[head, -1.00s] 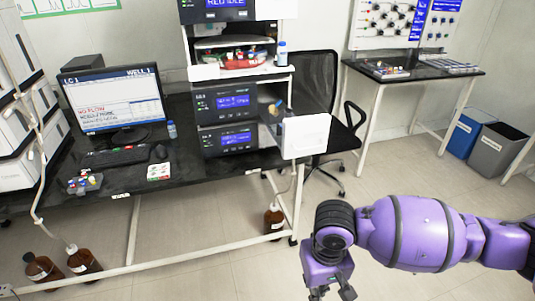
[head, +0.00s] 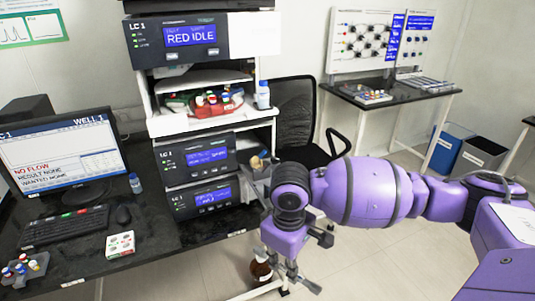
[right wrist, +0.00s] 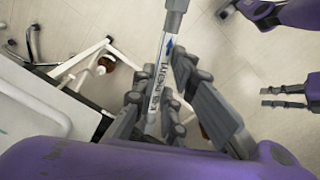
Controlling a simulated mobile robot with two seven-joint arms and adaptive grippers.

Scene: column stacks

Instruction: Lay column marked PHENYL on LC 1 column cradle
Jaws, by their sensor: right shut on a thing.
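My right gripper (head: 290,268) hangs low in front of the bench, right of the LC 1 stack. In the right wrist view its fingers (right wrist: 160,100) are shut on a slim white column (right wrist: 163,75) with a grey end, a blue arrow and lettering that reads PHENYL. The column is clear of any support there. The LC 1 stack (head: 195,160) stands on the bench. I cannot pick out its column cradle for certain; my right arm covers the area right of the lower modules. My left gripper (right wrist: 285,97) shows only in the right wrist view, its fingers apart and empty.
A small tan object (head: 258,162) sits beside the stack, partly behind my arm. Monitor (head: 70,155), keyboard (head: 65,227), vial rack (head: 25,268) and white-red box (head: 120,244) occupy the bench. A black chair (head: 295,110) stands behind my arm. A brown bottle (head: 260,270) is below.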

